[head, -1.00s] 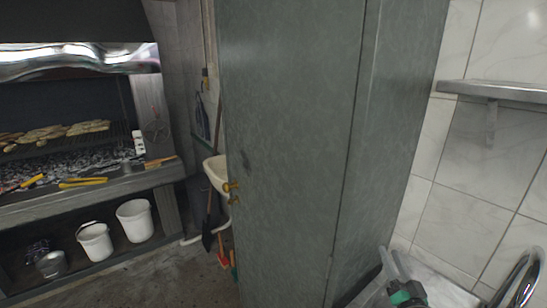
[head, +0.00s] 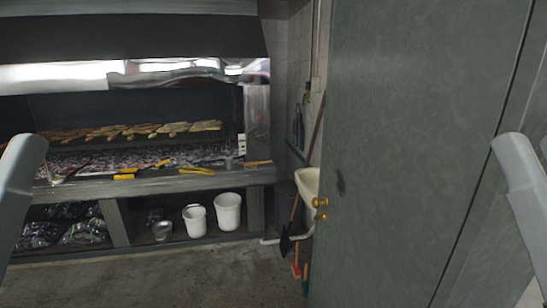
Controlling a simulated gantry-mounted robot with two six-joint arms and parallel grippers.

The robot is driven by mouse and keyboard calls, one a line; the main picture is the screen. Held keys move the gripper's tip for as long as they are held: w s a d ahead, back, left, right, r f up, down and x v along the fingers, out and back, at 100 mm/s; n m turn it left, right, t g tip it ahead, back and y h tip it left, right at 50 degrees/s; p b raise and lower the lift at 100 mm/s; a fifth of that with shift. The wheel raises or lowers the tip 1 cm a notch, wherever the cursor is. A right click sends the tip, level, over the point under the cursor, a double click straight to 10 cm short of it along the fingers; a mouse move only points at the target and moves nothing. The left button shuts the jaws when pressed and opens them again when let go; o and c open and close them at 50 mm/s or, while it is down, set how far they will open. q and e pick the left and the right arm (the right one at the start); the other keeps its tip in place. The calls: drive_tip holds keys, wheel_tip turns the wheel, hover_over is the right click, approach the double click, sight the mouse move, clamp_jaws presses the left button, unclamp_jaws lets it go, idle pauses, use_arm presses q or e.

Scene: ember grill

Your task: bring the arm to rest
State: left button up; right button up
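Part of my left arm, a smooth grey link, shows at the left edge of the head view. Part of my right arm, a similar grey link, shows at the right edge in front of the green-grey door. Both links are cut off by the picture's edges. Neither gripper is in view, so I cannot see whether they are open or hold anything.
A grill (head: 150,185) with food on its grate stands at the left. White buckets (head: 228,212) and bags (head: 85,232) sit below it. A tall green-grey door (head: 420,150) fills the right side. A basin (head: 308,182) and broom (head: 296,215) are beside it. Floor in front is clear.

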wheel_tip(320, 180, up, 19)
drive_tip(key=p, duration=1.6)
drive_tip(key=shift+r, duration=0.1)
